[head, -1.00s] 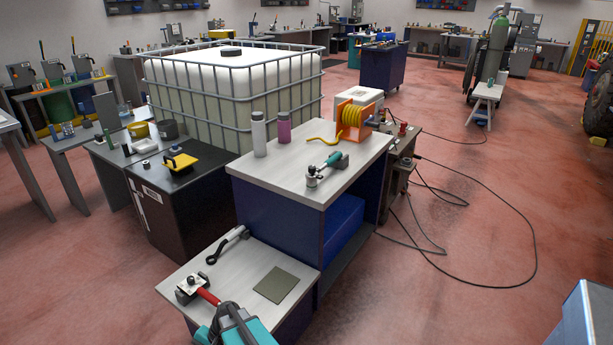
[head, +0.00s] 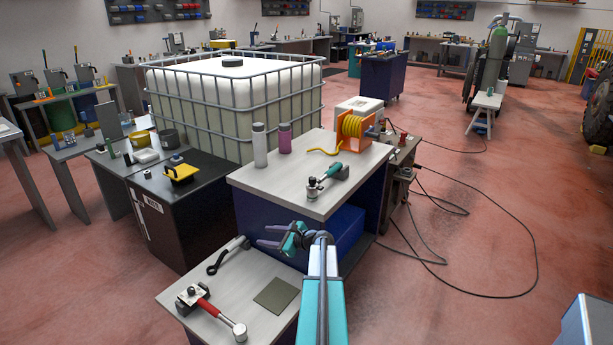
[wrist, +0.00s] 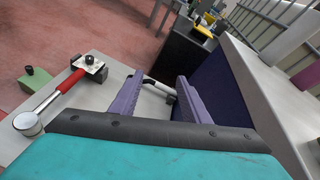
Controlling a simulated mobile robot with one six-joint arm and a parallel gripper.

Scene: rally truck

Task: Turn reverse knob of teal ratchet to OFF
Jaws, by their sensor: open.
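The teal ratchet (head: 328,179) lies on the pale top of the higher bench (head: 300,200) in the head view, its metal head towards the front left. The knob's setting is too small to read. My gripper (head: 268,236) is open and empty, in front of and below that bench top, left of and apart from the ratchet. In the wrist view its purple fingers (wrist: 160,84) stand apart above the lower table. The teal ratchet does not show in the wrist view.
A red-handled ratchet (head: 211,308), a black-handled tool (head: 229,255) and a green mat (head: 277,294) lie on the lower table. A grey bottle (head: 260,145), a purple bottle (head: 284,138) and an orange hose reel (head: 354,131) stand behind the teal ratchet. Cables cross the floor at right.

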